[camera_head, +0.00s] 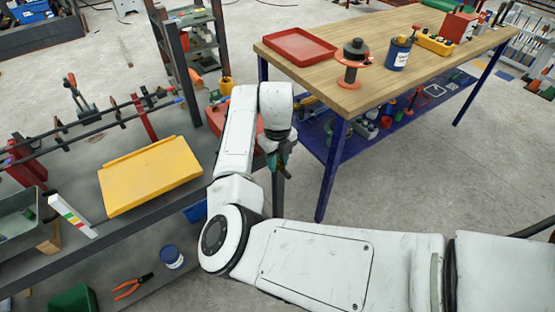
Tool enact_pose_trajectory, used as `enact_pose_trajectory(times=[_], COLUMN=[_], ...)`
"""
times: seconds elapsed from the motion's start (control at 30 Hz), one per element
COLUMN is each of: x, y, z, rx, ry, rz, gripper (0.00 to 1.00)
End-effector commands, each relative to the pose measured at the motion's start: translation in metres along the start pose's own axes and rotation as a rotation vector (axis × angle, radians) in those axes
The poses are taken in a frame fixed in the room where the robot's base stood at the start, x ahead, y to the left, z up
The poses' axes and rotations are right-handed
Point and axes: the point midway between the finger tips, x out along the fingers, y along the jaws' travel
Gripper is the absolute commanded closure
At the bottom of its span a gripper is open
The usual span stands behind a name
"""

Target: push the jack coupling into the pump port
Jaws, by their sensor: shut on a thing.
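My gripper (280,165) hangs below the wrist of my white arm, pointing down, near the middle of the view. It is shut on a small part that I take to be the jack coupling; the fingers and wrist mostly hide it. A red body (215,117) stands behind my forearm and shows on both sides of it. It may be the pump, but my arm covers much of it. I cannot make out the pump port, or whether the coupling touches it.
A wooden workbench (375,88) with a red tray (299,46), a spool (354,62) and a blue can (397,52) stands behind, right of my gripper. At left, a grey bench (130,222) bears a yellow tray (150,175) and clamped bars.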

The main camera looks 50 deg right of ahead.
Motion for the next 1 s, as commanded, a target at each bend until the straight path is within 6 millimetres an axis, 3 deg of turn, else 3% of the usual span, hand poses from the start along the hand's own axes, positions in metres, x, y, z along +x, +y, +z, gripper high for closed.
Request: enact_pose_trajectory(times=[1.0], x=[0.0], y=[0.0], z=[0.013], rx=[0.0], ry=[-0.001], rz=[0.001], gripper=[1.0])
